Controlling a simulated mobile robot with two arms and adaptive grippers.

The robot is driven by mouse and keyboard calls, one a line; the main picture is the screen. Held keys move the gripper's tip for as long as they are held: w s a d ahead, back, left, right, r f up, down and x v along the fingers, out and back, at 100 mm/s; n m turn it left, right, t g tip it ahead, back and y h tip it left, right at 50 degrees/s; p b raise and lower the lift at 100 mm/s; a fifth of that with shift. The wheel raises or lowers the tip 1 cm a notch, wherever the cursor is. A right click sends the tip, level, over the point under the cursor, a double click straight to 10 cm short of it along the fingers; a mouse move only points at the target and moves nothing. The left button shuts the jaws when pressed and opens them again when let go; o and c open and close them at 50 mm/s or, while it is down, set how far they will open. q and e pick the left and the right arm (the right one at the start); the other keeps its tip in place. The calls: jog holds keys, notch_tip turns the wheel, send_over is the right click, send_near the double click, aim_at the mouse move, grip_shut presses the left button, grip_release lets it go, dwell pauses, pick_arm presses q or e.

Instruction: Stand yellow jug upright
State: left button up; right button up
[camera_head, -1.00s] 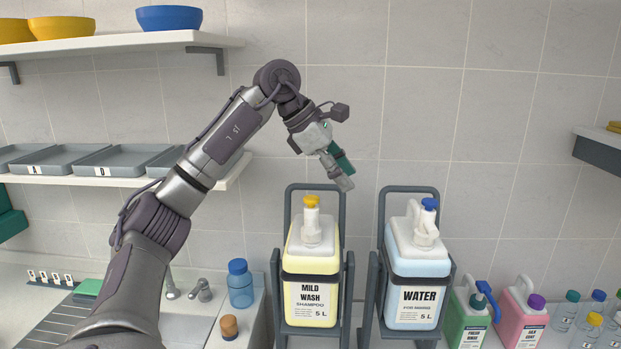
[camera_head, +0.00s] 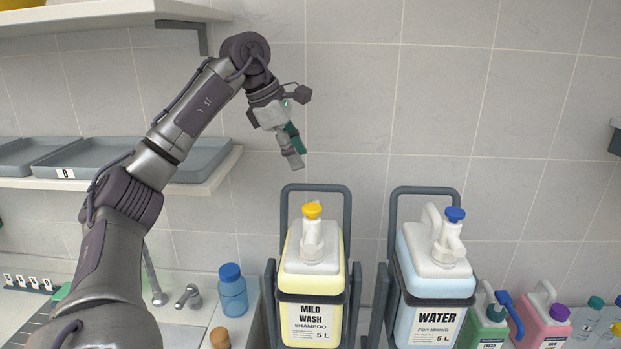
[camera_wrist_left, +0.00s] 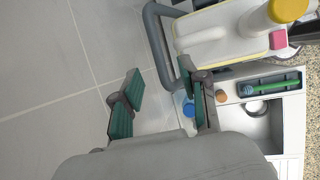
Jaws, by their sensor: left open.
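The yellow jug (camera_head: 312,274), labelled MILD WASH SHAMPOO, has a white top and a yellow-capped pump. It sits in a dark grey frame (camera_head: 347,215) at the middle of the head view. Its pump points up in the picture; I cannot tell whether it leans. My left gripper (camera_head: 292,150) hangs above and slightly left of the jug, apart from it, with nothing between its fingers. In the left wrist view the left gripper (camera_wrist_left: 162,104) has its fingers spread, and the jug (camera_wrist_left: 222,40) shows at the upper right, beyond the fingers. My right gripper is not in view.
A WATER jug (camera_head: 437,262) stands in a similar frame to the right. Green (camera_head: 488,322) and pink (camera_head: 542,322) jugs stand farther right. A blue bottle (camera_head: 233,294) and a brown-capped bottle (camera_head: 220,338) stand left. A tray shelf (camera_head: 215,172) is behind my arm; wall space above the jugs is clear.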

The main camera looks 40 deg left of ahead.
aim_at(313, 185)
pick_arm(q)
jog(key=x, duration=0.6)
jog(key=shift+w+a+f+p, duration=0.3)
jog(key=shift+w+f+p, duration=0.05)
jog(key=shift+p, duration=0.05)
jog(key=shift+w+d+f, duration=0.1)
jog(key=shift+d+f, duration=0.05)
jog(key=shift+f, duration=0.1)
jog(key=shift+d+f, duration=0.15)
jog(key=shift+f, duration=0.15)
jog(key=shift+w, duration=0.1)
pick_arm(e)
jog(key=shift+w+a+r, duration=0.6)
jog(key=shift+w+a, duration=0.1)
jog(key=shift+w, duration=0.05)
pick_arm(q)
jog(key=shift+c, duration=0.5)
grip_shut()
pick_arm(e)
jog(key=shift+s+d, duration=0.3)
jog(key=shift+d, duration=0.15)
